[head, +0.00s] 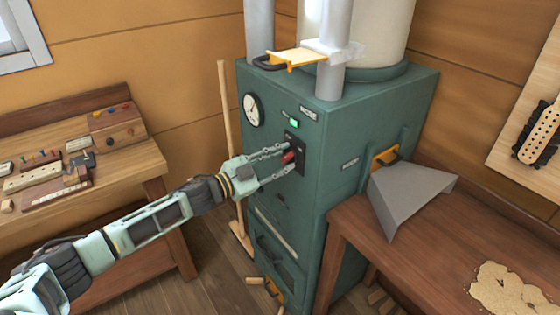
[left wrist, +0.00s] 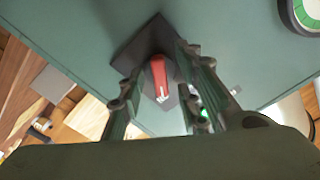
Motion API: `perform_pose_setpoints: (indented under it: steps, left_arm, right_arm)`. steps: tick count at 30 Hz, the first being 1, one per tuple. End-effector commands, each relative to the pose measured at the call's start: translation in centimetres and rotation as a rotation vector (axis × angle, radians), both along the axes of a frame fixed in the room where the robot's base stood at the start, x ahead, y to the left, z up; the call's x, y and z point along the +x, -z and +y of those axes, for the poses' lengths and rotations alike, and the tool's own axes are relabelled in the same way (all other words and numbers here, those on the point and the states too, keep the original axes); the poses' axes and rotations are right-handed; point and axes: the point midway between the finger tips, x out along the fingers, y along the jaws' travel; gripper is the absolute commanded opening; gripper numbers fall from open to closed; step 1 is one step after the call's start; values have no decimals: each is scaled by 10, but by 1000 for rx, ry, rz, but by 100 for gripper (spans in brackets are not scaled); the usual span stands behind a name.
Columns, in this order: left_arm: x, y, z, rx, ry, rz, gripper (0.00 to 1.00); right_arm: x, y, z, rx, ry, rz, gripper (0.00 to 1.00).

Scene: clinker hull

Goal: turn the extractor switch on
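The extractor (head: 335,190) is a green cabinet in the middle of the head view. Its switch is a red lever (head: 289,156) on a dark plate (head: 299,143) on the cabinet's left face. A small green light (head: 294,123) glows above the plate. My left gripper (head: 284,162) is at the switch with its fingers apart, one on each side of the lever. In the left wrist view the red lever (left wrist: 159,78) shows between the two fingers, with a gap on both sides. My right gripper is not in view.
A round gauge (head: 253,110) is above and left of the switch. A workbench with tools (head: 75,165) stands at left, and a wooden table (head: 440,250) with a grey metal hood (head: 405,195) at right. A broom handle (head: 227,130) leans behind my left arm.

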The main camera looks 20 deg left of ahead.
Motion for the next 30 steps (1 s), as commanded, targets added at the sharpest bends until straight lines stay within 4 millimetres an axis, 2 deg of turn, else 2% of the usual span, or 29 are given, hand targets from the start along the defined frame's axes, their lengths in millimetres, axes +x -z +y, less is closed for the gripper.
perform_pose_setpoints:
  steps: [7, 21, 30]
  left_arm:
    - [-9, 1, 7, 1, 0, 2, 31]
    - [-76, 2, 59, 1, 0, 3, 31]
    - [-94, 1, 73, 0, 0, 2, 31]
  right_arm:
    - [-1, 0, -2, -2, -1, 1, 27]
    - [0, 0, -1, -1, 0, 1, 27]
    - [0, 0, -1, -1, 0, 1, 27]
